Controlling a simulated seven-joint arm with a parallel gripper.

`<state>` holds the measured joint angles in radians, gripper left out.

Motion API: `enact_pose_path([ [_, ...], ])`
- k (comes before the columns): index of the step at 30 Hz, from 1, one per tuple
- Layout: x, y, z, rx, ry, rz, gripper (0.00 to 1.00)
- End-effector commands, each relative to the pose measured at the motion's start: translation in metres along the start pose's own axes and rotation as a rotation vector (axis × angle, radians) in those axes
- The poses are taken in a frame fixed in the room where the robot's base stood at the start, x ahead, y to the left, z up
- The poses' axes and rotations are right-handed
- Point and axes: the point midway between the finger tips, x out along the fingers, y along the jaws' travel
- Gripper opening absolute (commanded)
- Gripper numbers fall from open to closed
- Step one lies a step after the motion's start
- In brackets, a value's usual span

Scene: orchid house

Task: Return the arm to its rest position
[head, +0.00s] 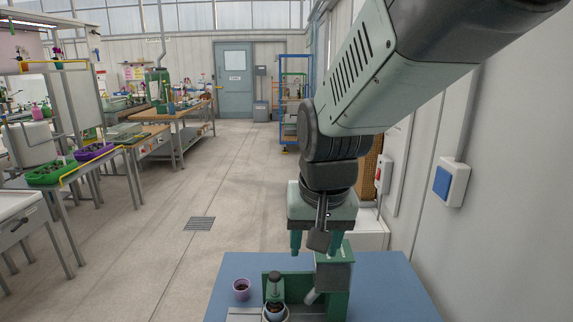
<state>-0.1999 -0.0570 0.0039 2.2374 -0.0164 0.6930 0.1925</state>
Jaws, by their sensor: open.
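My arm (360,80) reaches in from the upper right in the head view and bends down at its wrist. My gripper (318,243) points downward with its two green fingers apart, open, with nothing seen between them. It is above a blue-topped table (392,290) and close to a green bench device (335,275), partly in front of it. I cannot tell whether the fingers touch the device.
Another small pot (275,313) sits in the device. A wall with a switch box (451,184) is close on the right. Open floor (150,240) lies left; benches with green (48,174) and purple trays (93,151) stand beyond.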

Motion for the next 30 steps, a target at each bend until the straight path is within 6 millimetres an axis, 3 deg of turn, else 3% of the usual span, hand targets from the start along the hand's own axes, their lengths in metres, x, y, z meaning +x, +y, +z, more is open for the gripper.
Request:
enact_pose_path([
  [1, -0.023, 0.01, 0.011, 0.002, 0.036, 0.001, 0.53],
  [3, -0.048, 0.021, 0.028, -0.002, 0.072, 0.004, 0.53],
  [6, -0.077, 0.036, 0.055, -0.007, 0.122, 0.012, 0.53],
  [10, -0.101, 0.049, 0.089, -0.016, 0.176, 0.025, 0.53],
  [15, -0.115, 0.057, 0.117, -0.024, 0.216, 0.038, 0.53],
  [18, -0.117, 0.059, 0.124, -0.026, 0.226, 0.041, 0.53],
  [30, -0.117, 0.059, 0.125, -0.027, 0.226, 0.042, 0.53],
])
